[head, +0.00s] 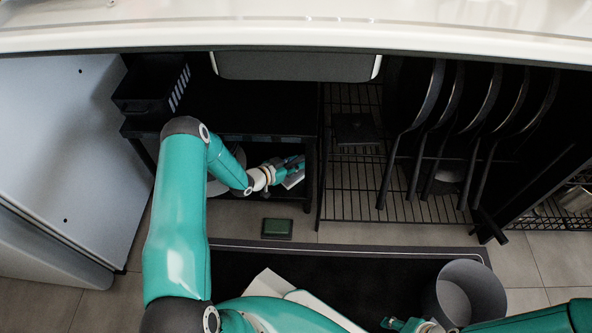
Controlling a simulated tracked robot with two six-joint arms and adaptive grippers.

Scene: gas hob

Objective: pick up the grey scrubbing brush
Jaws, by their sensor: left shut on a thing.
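My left gripper (290,168) reaches into the dark shelf unit under the counter from the left. It is shut on a small pale grey thing (293,181), which looks like the grey scrubbing brush. The fingers and the shelf's shadow hide most of it, and I cannot tell whether it touches the shelf. My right gripper (392,323) is at the bottom edge, next to a grey bucket (466,293); its fingers are too small and cut off to read.
A dark green block (277,228) lies on the floor before the shelf. A black basket (152,88) stands at upper left. A wire rack (345,200) with several upright pans is to the right. The white counter edge (300,35) overhangs above.

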